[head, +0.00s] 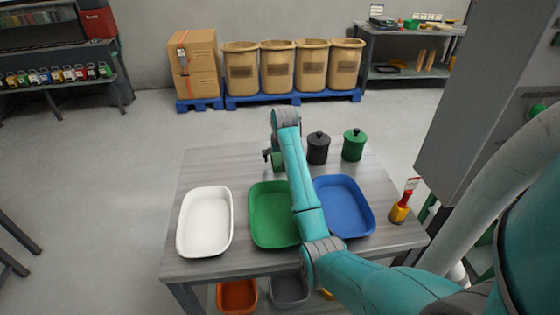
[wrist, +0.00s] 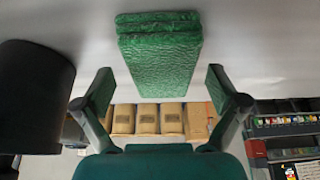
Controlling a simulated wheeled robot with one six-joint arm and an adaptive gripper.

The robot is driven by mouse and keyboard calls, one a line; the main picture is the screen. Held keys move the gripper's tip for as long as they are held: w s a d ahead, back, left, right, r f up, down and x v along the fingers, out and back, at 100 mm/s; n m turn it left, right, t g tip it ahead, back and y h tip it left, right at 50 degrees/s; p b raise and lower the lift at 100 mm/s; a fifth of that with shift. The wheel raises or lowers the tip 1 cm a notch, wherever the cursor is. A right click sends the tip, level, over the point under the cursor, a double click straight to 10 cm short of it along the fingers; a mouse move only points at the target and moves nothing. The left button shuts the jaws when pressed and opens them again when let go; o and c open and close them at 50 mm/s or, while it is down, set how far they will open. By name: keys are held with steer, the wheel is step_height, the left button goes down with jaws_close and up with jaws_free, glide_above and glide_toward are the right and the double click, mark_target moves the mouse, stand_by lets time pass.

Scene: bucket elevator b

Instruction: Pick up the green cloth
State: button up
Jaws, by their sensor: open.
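The green cloth (wrist: 160,55) is a folded, layered block with a textured surface, at the top middle of the wrist view. In the head view only a small green patch (head: 278,161) shows beside my gripper (head: 268,155), at the back of the table, and my arm hides part of that spot. In the wrist view my gripper (wrist: 160,88) is open, with one finger on each side of the cloth's picture. Gaps show between the cloth and both fingers, and I see no contact.
A black canister (head: 317,148) stands just right of my gripper, with a green canister (head: 354,144) beyond it. White (head: 205,222), green (head: 264,238) and blue (head: 344,208) trays line the table's front. A red-and-yellow item (head: 401,208) stands at the right edge.

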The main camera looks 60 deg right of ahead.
steer(key=c, duration=1.2)
step_height(320, 180, up, 10)
steer(key=shift+r, duration=0.25)
steer(key=o, duration=0.5)
steer(key=c, duration=0.4)
steer(key=shift+s, duration=0.1)
